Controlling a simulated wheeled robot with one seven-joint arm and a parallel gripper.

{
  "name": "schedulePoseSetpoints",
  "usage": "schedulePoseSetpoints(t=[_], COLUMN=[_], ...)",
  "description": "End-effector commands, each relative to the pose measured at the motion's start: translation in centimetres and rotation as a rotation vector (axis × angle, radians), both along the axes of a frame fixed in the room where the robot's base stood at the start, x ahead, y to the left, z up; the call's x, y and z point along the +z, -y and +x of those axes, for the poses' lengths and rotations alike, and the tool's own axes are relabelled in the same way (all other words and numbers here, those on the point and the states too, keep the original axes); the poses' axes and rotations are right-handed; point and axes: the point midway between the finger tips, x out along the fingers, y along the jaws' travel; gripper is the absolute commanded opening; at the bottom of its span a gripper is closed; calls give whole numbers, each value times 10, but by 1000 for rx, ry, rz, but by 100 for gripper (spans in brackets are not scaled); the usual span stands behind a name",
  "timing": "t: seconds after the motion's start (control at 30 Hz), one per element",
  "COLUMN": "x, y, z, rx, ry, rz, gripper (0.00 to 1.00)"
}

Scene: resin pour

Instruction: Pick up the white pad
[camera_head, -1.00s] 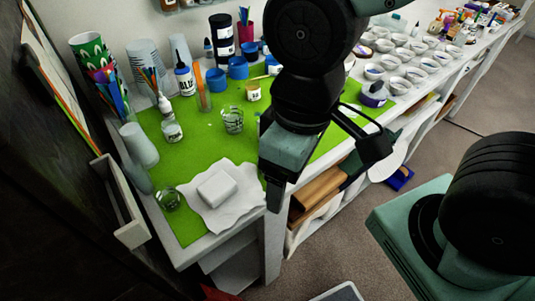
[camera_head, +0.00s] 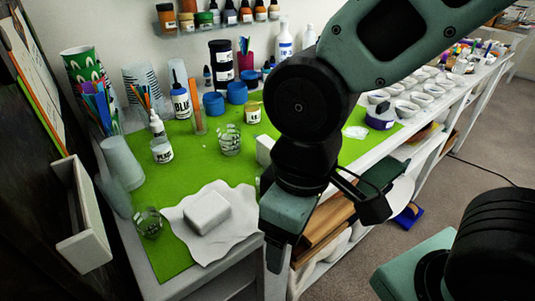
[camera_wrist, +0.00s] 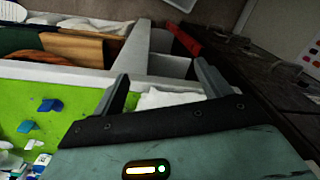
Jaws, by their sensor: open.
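The white pad (camera_head: 206,212) is a thick rounded block. It lies on a crumpled white sheet (camera_head: 240,225) at the near end of the green mat (camera_head: 176,262). My gripper (camera_head: 275,257) points down to the right of the pad, near the table's front edge, apart from it. In the wrist view my gripper (camera_wrist: 160,75) shows two spread fingers with nothing held between them. A patch of white (camera_wrist: 165,98) shows between and behind the fingers there; I cannot tell whether it is the sheet or the pad.
A glass (camera_head: 149,222) stands just left of the sheet. A beaker (camera_head: 229,140), a glue bottle (camera_head: 181,100) and a small white-capped bottle (camera_head: 161,148) stand farther back. A white open bin (camera_head: 82,215) is at the left. The mat's middle is mostly clear.

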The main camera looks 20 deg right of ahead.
Motion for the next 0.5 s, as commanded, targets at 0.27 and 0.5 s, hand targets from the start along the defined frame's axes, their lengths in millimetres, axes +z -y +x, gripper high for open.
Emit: schedulePoseSetpoints(t=[0.27,0.5], x=[4,60], y=[-1,-6], z=[2,59], rx=[-20,-519], ry=[-4,-87], rz=[3,32], gripper=[82,82])
